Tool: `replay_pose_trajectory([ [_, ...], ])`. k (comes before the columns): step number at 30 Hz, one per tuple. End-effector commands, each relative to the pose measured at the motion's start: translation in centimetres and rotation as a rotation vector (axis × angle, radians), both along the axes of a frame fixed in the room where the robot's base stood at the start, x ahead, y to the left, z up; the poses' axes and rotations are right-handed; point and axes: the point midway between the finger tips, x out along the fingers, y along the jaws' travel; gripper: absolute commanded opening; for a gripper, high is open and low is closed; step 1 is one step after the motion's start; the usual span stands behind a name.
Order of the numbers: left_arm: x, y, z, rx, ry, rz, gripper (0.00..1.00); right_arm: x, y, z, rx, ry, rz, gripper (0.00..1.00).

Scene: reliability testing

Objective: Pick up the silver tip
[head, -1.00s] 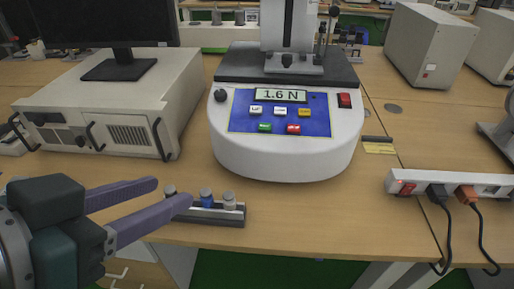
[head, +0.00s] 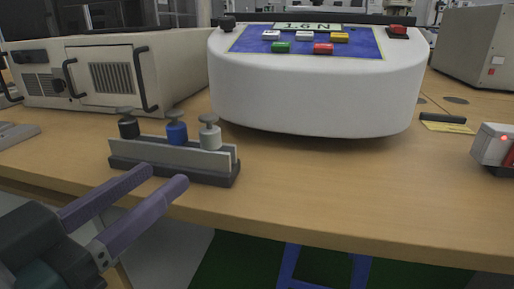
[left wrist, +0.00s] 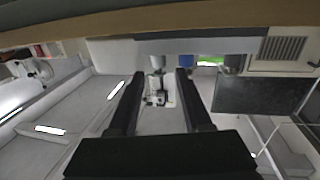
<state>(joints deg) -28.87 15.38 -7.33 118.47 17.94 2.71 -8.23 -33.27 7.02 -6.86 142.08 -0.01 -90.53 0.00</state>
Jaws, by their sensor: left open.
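The silver tip (head: 210,133) stands upright at the right end of a small rack (head: 217,181) near the table's front edge. A blue tip (head: 177,133) and a black tip (head: 128,129) stand left of it in the same rack. My left gripper (head: 164,177) is open and empty, its fingers in front of the rack and lower than the tips. In the left wrist view the silver tip (left wrist: 157,62) shows between and beyond the open fingers (left wrist: 160,75), with the blue tip (left wrist: 185,61) beside it. My right gripper is not in view.
A white tester (head: 315,98) with a blue button panel stands behind the rack. A beige box (head: 115,75) is at the back left. A power strip (head: 493,146) lies at the right edge. The table (head: 340,185) right of the rack is clear.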

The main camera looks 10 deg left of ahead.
Motion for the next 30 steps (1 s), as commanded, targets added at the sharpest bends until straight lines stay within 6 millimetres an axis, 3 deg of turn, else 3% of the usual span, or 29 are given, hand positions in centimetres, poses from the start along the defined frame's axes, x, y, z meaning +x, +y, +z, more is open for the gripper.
replay_pose_trajectory([
  [3,1.9,-0.5,0.1,-0.002,-0.004,0.000,0.49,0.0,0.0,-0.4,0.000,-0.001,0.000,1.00],
  [11,4.1,-1.1,0.2,-0.001,-0.001,-0.001,0.49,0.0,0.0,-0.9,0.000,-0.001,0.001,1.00],
  [19,7.8,-2.2,0.6,-0.002,-0.001,0.000,0.49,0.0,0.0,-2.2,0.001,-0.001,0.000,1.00],
  [30,8.7,-2.5,0.7,0.000,0.003,-0.001,0.47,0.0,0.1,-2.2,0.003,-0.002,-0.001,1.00],
])
